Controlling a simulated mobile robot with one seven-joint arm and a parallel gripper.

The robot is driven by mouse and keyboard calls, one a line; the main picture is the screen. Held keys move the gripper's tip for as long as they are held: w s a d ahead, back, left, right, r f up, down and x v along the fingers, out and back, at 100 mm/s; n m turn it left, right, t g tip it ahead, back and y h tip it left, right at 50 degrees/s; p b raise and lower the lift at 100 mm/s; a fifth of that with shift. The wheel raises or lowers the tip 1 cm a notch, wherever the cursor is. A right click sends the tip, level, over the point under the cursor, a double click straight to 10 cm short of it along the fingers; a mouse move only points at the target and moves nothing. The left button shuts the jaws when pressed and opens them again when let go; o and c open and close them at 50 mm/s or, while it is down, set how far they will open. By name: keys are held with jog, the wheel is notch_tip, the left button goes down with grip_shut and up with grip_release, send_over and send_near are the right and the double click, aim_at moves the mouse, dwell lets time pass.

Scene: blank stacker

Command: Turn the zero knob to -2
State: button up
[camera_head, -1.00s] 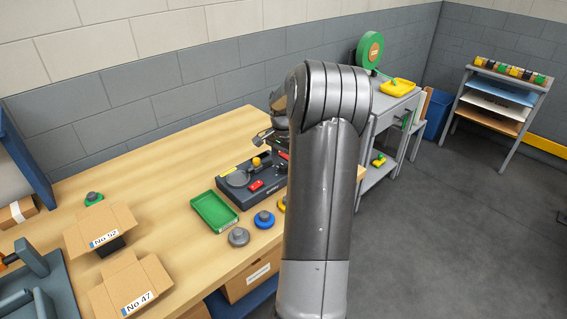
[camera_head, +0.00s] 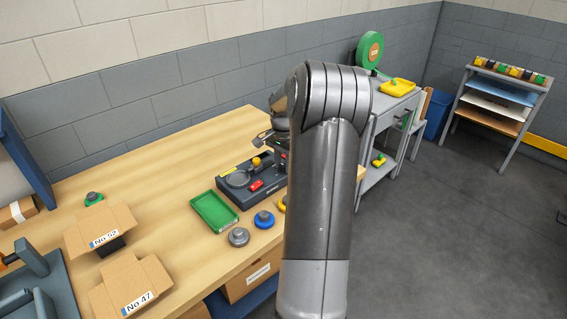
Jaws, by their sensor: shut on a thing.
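A dark device (camera_head: 232,187) with a round grey plate, an orange-yellow ball-topped part (camera_head: 256,162) and a red part (camera_head: 257,185) stands on the wooden bench. My gripper (camera_head: 268,138) shows only in part at the device's far right side, left of my arm. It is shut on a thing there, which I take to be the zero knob. The knob, its pointer and its scale marks are hidden behind my gripper and arm, so its setting cannot be read.
A green tray (camera_head: 214,211) lies in front of the device. A grey disc (camera_head: 238,237) and a blue disc (camera_head: 264,219) lie near the bench's front edge. Open cartons (camera_head: 130,284) stand at the left. A grey cart (camera_head: 385,125) stands behind my arm at the right.

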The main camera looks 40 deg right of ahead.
aim_at(284, 165)
jog(key=n, duration=1.1)
dwell(0.4)
jog(key=shift+n, duration=0.5)
jog(key=o, duration=1)
jog(key=shift+r, duration=0.1)
notch_tip(284, 165, up, 11)
jog(key=shift+f, duration=0.15)
